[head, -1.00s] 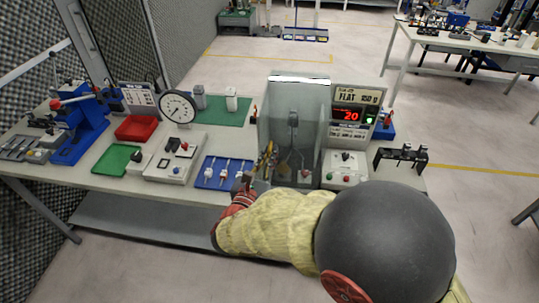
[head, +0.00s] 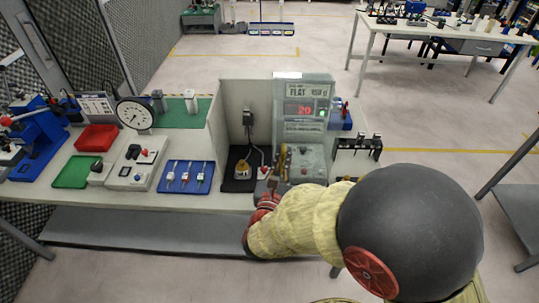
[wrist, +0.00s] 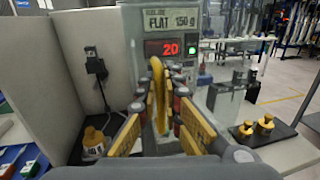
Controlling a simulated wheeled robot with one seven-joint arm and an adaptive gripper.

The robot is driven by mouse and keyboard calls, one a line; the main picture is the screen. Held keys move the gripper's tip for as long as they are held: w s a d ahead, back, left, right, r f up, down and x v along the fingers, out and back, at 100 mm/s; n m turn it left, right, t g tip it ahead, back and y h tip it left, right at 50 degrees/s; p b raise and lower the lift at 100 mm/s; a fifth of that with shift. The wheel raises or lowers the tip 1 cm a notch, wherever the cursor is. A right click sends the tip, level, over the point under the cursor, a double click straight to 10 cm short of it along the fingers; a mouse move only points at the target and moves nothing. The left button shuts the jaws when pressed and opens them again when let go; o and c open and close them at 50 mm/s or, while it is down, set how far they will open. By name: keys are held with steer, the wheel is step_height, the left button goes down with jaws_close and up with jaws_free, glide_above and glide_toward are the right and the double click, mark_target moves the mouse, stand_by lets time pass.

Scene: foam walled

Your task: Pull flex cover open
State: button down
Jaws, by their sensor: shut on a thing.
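The flex cover (head: 281,128) is a clear, greyish panel at the test booth. It stands at the booth's right side, in front of the display box, and the booth's left part is uncovered. My gripper (head: 277,180) is at the cover's lower front. In the wrist view my gripper (wrist: 160,120) is shut on a yellow loop handle (wrist: 158,85), which stands upright between the fingers. The cover's exact edges are hard to make out in the wrist view.
Inside the booth are a brass weight (head: 243,170) and a socket with a cable (head: 248,117). The display box (head: 305,110) reads 20. A blue tray (head: 186,177) lies left of the booth. Brass weights (wrist: 264,125) stand on a dark tray at the right.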

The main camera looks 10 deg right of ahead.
steer(key=shift+s+d, duration=0.15)
steer(key=shift+d, duration=0.2)
steer(key=c, duration=2.3)
jaws_free()
steer(key=shift+a, duration=0.1)
steer(key=v, duration=1.2)
